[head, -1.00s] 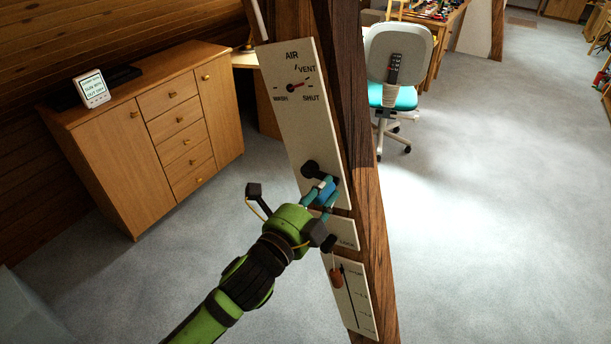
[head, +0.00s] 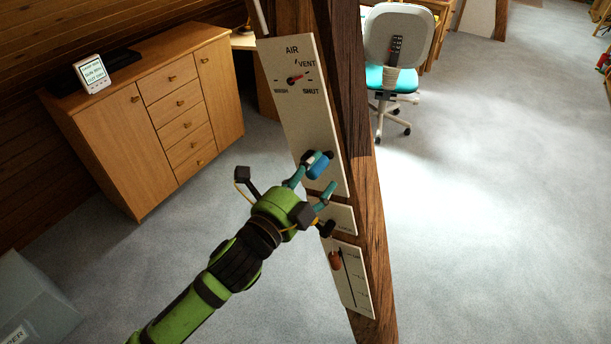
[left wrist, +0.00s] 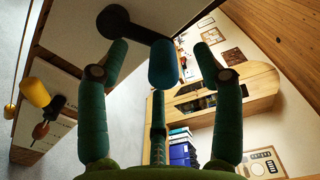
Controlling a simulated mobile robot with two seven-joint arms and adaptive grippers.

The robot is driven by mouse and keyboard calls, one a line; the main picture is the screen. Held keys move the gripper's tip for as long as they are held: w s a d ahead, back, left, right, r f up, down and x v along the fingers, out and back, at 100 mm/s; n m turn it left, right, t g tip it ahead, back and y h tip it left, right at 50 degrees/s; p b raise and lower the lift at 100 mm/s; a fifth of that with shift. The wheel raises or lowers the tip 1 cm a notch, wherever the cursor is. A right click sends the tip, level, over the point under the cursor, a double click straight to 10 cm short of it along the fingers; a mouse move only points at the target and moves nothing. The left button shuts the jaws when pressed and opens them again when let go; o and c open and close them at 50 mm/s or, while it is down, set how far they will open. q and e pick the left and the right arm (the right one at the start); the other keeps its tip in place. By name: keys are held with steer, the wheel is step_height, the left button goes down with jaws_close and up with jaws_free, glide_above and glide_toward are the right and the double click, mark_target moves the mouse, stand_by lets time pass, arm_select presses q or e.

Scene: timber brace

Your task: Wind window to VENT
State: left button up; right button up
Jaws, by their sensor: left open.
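The white AIR panel (head: 318,125) is on a slanted timber post. Its dial (head: 294,80) has a red needle pointing right, slightly up, between the VENT and SHUT marks. Below the dial is a dark crank with a blue handle (head: 318,166); in the left wrist view the blue handle (left wrist: 163,66) hangs off the dark crank arm (left wrist: 122,26). My left gripper (head: 320,174) is open at the crank. Its teal fingers stand either side of the handle, with gaps visible in the left wrist view (left wrist: 160,52). My right gripper is not in view.
Lower on the post are a small panel with a yellow-and-black knob (head: 327,228) and a slider panel with an orange knob (head: 335,260). A wooden cabinet (head: 150,130) stands left, an office chair (head: 396,60) behind. Carpet at right is clear.

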arm_select(q)
steer(key=shift+p+v, duration=0.6)
steer(key=shift+v, duration=2.3)
